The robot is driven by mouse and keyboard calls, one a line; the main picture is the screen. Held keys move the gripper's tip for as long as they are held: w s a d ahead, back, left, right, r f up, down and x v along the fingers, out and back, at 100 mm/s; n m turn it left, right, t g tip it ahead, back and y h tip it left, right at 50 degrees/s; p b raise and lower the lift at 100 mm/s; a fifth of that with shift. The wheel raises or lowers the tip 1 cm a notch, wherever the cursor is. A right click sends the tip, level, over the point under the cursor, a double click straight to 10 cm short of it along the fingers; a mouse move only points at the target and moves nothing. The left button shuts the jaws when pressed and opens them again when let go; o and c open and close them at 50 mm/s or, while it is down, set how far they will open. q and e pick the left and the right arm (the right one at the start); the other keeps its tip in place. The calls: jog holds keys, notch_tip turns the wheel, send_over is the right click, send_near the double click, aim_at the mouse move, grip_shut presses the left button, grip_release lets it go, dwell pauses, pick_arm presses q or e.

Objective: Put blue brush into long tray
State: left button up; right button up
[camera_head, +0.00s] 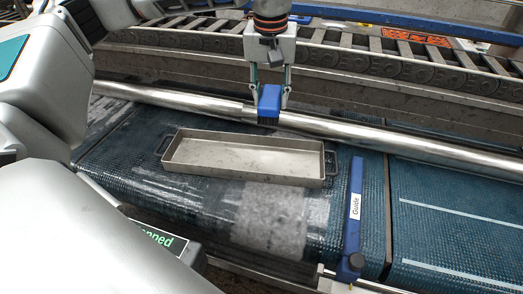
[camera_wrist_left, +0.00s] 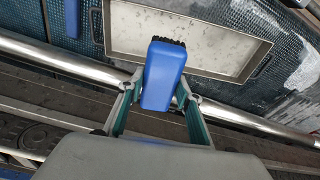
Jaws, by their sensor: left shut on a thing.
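The blue brush (camera_head: 269,101) is held between the fingers of my left gripper (camera_head: 269,88), which is shut on it. The brush points down with its dark bristles at the lower end, and hangs near the metal roller bar. In the left wrist view the blue brush (camera_wrist_left: 163,75) sits between the fingertips, overlapping the tray's edge in the picture. The long tray (camera_head: 245,176), shallow, grey and metal with a handle at each end, lies empty on the blue belt, in front of the brush. It also shows in the left wrist view (camera_wrist_left: 225,72). My right gripper is not in view.
A shiny roller bar (camera_head: 350,137) runs across behind the tray. A blue guide bar (camera_head: 354,205) labelled "Guide" stands right of the tray. A chain-like track (camera_head: 380,62) lies behind. The belt (camera_head: 440,215) is clear at the right.

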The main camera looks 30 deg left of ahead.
pick_arm(q)
notch_tip(320, 180, down, 18)
jog(key=shift+s, duration=0.1)
dwell(0.4)
jog(key=shift+f, duration=0.1)
jog(key=o, duration=1.2)
jog(key=r, duration=0.4)
jog(key=s+r, duration=0.1)
jog(key=r, duration=0.7)
jog(key=shift+s+d, duration=0.35)
